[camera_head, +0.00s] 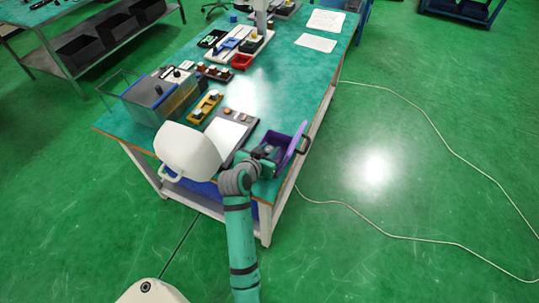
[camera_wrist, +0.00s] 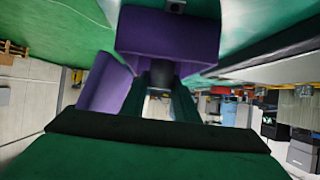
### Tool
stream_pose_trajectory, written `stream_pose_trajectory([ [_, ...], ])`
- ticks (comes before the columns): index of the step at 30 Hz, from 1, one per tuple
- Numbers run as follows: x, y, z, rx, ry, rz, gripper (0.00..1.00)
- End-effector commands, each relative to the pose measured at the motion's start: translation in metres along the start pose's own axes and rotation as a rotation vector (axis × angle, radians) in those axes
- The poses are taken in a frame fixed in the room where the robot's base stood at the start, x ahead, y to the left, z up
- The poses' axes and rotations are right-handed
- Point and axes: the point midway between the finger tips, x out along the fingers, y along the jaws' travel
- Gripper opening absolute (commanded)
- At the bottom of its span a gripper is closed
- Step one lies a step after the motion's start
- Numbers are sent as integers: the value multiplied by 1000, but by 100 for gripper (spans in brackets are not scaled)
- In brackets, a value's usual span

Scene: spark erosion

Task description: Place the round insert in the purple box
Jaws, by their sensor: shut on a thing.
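The purple box (camera_head: 271,168) stands at the near right corner of the green table, its purple lid (camera_head: 294,146) raised on the right side. My gripper (camera_head: 266,150) is at the box, seen from behind my arm. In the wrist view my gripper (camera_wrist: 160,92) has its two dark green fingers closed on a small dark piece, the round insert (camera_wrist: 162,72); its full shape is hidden. Purple walls of the box (camera_wrist: 165,35) show beyond and to the left of the fingers. I cannot tell whether the insert touches the box.
A yellow holder (camera_head: 206,106), a grey tank (camera_head: 160,95) and a red tray (camera_head: 242,62) stand farther back. A white cable (camera_head: 430,130) runs over the floor.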

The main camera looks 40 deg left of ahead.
Motion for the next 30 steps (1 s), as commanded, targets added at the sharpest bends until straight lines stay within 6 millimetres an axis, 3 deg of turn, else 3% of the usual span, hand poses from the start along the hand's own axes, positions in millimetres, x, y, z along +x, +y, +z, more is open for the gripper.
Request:
stream_pose_trajectory([
  [7,14,0,27,-1,-1,0,0],
  [18,17,0,30,0,1,0,0],
  [19,17,0,30,0,0,0,35],
  [21,17,0,30,0,0,0,46],
  [30,16,0,29,0,0,0,46],
])
